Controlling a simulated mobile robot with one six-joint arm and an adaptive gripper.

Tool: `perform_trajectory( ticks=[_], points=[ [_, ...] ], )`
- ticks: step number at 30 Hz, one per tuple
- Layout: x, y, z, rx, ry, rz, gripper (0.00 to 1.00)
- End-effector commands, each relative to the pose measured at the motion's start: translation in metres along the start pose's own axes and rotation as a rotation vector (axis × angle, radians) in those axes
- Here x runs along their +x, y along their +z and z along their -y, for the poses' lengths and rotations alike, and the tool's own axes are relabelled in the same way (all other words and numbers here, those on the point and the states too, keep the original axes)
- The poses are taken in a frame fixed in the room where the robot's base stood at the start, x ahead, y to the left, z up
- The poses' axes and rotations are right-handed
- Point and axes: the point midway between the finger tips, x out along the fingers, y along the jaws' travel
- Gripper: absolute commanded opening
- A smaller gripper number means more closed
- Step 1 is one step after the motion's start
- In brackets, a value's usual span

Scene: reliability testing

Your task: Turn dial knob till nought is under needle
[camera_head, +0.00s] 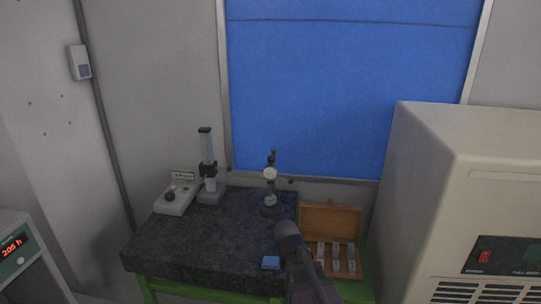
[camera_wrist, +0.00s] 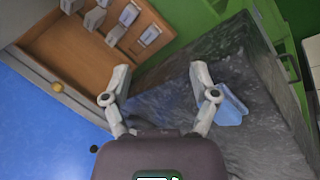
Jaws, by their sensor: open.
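On the dark granite table, a stand holds a round white-faced dial gauge (camera_head: 270,174), with a second round pale part (camera_head: 270,200) below it. To its left, a small pale control box (camera_head: 177,199) carries a black knob (camera_head: 169,196). The scale marks and needle are too small to read. My gripper (camera_wrist: 160,80) is open and empty in the wrist view, its fingers over the granite near the wooden case. The gauge and knob do not show in the wrist view. In the head view my arm hides the fingers, at the right side of the table.
An open wooden case (camera_head: 328,218) with several small blocks stands right of the granite table (camera_head: 190,245). A light blue pad (camera_head: 271,263) lies at its front edge. A clear cylinder device (camera_head: 208,165) stands at the back. A large beige machine (camera_head: 480,170) fills the right.

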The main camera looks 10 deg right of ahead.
Motion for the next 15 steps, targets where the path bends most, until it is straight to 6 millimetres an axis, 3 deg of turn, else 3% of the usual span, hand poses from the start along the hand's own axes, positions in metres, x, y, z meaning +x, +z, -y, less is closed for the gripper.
perform_trajectory(
  ticks=[8,15],
  points=[
    [-0.015,-0.063,-0.054,-0.448,0.345,-0.040,0.76],
    [-0.053,-0.135,-0.092,-0.956,0.718,0.020,0.76]
  ],
)
